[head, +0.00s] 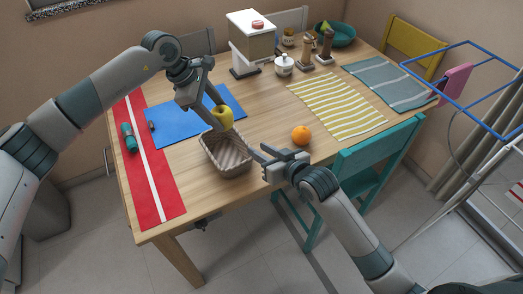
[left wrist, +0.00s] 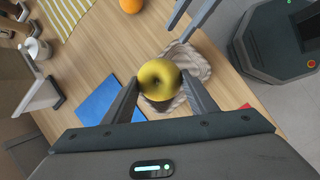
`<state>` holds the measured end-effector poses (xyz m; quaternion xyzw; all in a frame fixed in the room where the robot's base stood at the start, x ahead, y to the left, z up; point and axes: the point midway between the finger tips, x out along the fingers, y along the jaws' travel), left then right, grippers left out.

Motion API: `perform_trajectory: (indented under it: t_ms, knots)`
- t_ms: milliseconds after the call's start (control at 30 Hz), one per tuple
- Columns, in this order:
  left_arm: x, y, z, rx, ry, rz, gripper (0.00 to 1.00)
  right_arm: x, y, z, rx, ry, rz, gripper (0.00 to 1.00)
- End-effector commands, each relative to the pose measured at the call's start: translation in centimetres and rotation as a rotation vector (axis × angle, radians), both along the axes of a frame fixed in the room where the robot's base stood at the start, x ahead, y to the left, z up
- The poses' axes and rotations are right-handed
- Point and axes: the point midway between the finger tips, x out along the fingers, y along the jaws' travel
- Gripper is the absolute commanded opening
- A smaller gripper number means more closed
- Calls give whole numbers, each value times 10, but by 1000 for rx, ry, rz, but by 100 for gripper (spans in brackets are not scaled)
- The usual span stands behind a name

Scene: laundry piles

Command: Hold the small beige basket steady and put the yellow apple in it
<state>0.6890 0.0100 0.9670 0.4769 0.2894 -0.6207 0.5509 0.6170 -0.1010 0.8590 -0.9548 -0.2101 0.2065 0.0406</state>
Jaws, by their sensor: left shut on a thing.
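The yellow apple (head: 222,118) is held between the fingers of my left gripper (head: 214,108), just above the far side of the small beige basket (head: 228,160). In the left wrist view the apple (left wrist: 159,80) sits between both fingertips and covers part of the basket (left wrist: 191,57). The basket stands upright on the table near its front edge, and its visible inside looks empty. My right gripper (head: 257,150) is at the basket's right rim. Its two fingers (left wrist: 185,25) show apart in the left wrist view; I cannot tell whether they touch the rim.
An orange (head: 301,135) lies to the right of the basket. A blue mat (head: 185,125) is behind it, and a red runner (head: 150,170) with a teal rolled item (head: 129,138) is to the left. A striped mat (head: 337,105), a dispenser (head: 251,42) and jars stand farther back.

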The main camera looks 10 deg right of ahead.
Motion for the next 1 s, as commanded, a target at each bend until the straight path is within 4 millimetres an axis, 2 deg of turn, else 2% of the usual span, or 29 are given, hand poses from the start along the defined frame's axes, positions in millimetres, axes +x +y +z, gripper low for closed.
perform_trajectory:
  t_ms: [467,667,1000]
  knots:
    - [0,0,0,0,-1,0,27,6,2,-3,-1,1,-2,27]
    - [0,0,0,0,-1,0,27,23,10,-11,-1,1,-2,27]
    - [0,0,0,0,0,0,27,67,32,-30,-1,1,-2,27]
